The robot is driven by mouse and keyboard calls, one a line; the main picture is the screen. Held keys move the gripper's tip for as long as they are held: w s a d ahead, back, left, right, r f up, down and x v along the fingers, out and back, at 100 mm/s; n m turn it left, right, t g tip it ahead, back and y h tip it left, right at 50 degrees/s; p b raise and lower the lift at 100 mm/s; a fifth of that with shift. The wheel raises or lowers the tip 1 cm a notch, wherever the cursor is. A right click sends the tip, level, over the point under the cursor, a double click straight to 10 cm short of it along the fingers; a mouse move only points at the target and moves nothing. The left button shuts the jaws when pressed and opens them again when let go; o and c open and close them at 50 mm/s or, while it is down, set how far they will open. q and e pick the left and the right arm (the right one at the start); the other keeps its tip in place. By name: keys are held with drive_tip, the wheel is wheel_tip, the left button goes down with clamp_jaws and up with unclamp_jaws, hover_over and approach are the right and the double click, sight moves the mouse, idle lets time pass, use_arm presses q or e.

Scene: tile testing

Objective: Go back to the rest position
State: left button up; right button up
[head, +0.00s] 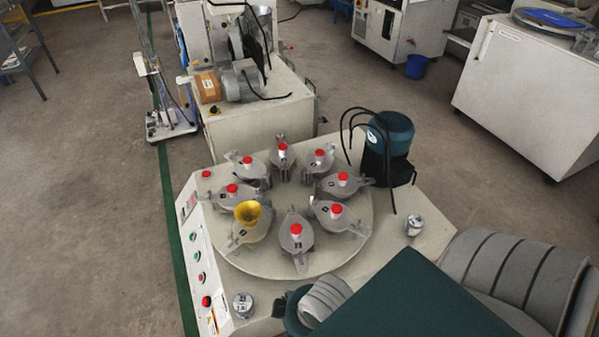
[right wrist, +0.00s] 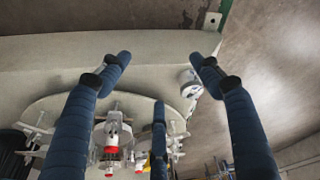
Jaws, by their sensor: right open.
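My right gripper (right wrist: 160,78) shows in the right wrist view with its dark blue fingers spread wide and nothing between them. It hangs over the pale top of a testing machine (head: 190,225). In the head view my right arm, teal and grey, fills the bottom right, and its fingers cannot be made out there. The machine's round turntable (head: 345,250) carries several grey jars with red caps. A yellow funnel (head: 248,212) sits on one jar. The turntable's rim (right wrist: 60,100) lies beneath the fingers in the wrist view. My left gripper is in neither view.
A silver can (head: 243,305) stands on the machine's near left corner, and another (head: 414,225) on its right side. A dark teal motor (head: 388,150) rises behind the turntable. A white cabinet (head: 530,95) stands at the right. Open floor (head: 90,220) lies to the left.

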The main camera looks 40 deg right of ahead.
drive_tip(key=shift+s+d+m, duration=0.4)
drive_tip(key=shift+d+m, duration=0.1)
drive_tip(key=shift+d, duration=0.15)
use_arm(q)
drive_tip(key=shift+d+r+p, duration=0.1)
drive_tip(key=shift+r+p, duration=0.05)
drive_tip(key=shift+p, duration=1)
use_arm(e)
drive_tip(key=shift+a+r, duration=0.1)
drive_tip(key=shift+r, duration=0.05)
